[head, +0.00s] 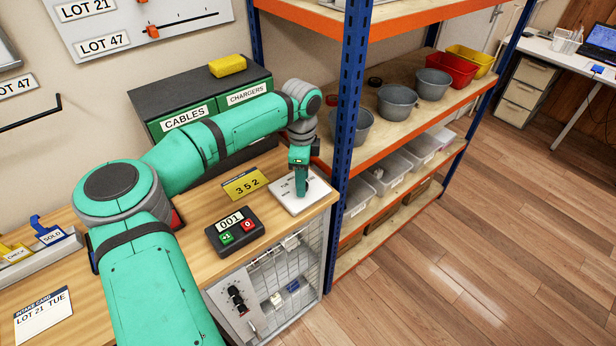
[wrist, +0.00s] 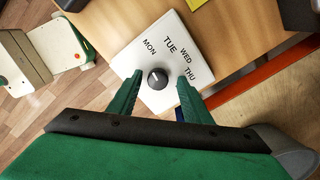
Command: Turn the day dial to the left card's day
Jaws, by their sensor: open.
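The day dial is a dark round knob (wrist: 158,78) on a white plate (wrist: 195,52) lettered MON, TUE, WED and THU in an arc. A light mark shows on the knob, but I cannot tell surely which day it points at. The plate (head: 316,196) also shows at the bench's right end in the head view, with the knob hidden by my gripper. The intake card (head: 43,314), at the lower left in the head view, reads LOT 21 TUE. My gripper (wrist: 160,79) is open, with one finger on either side of the knob; contact cannot be told.
A yellow 352 sign (head: 245,184) and a black counter box (head: 234,231) reading 001 stand left of the plate. Drawers (head: 186,118) labelled CABLES and CHARGERS are behind my arm. A blue shelf post (head: 352,110) rises close to the plate's right.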

